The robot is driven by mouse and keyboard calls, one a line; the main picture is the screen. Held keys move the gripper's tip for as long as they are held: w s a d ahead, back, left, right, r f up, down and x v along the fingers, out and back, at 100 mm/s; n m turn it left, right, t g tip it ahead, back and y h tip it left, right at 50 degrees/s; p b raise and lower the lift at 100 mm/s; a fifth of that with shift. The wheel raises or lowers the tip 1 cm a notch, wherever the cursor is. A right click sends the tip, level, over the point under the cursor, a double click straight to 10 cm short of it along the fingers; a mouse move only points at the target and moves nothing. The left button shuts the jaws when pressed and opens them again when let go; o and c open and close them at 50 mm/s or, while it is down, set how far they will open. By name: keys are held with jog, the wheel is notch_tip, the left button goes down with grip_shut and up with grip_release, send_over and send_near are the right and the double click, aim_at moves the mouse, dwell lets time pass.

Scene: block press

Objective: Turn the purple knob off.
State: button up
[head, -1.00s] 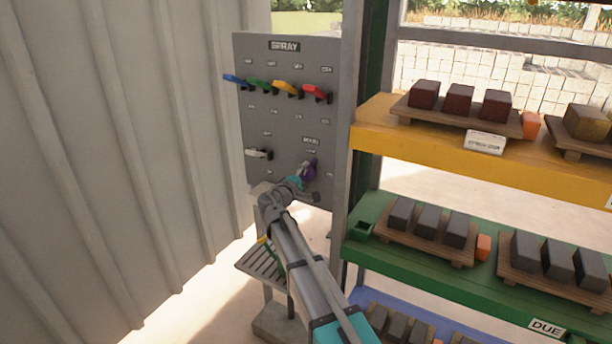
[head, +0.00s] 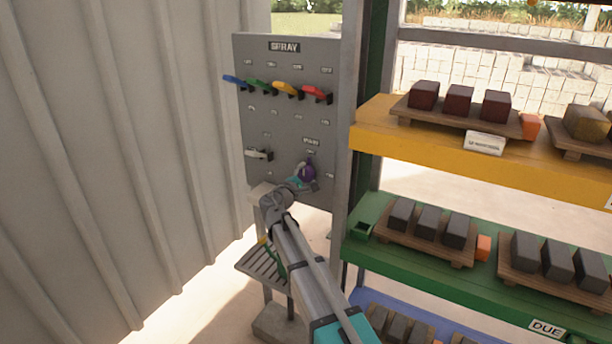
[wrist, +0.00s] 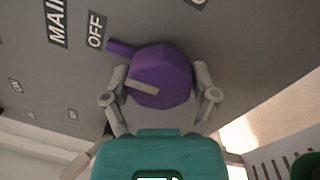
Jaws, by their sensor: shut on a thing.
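The purple knob (head: 307,171) is low on the right side of the grey panel (head: 290,125), under a small label. In the wrist view, the knob (wrist: 165,75) is faceted, with a pale stripe and a purple pointer that sticks out to the upper left, close beside the OFF label (wrist: 96,30). My gripper (wrist: 160,82) is shut on the knob, one finger on each side. In the head view my gripper (head: 300,182) is at the knob and partly covers it.
Blue, green, yellow and red levers (head: 286,89) line the panel's top, and a white lever (head: 258,154) sits at lower left. A shelf rack (head: 380,135) with blocks on boards stands close on the right. A corrugated wall (head: 130,150) is on the left.

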jog(key=o, duration=1)
jog(key=shift+m, duration=0.5)
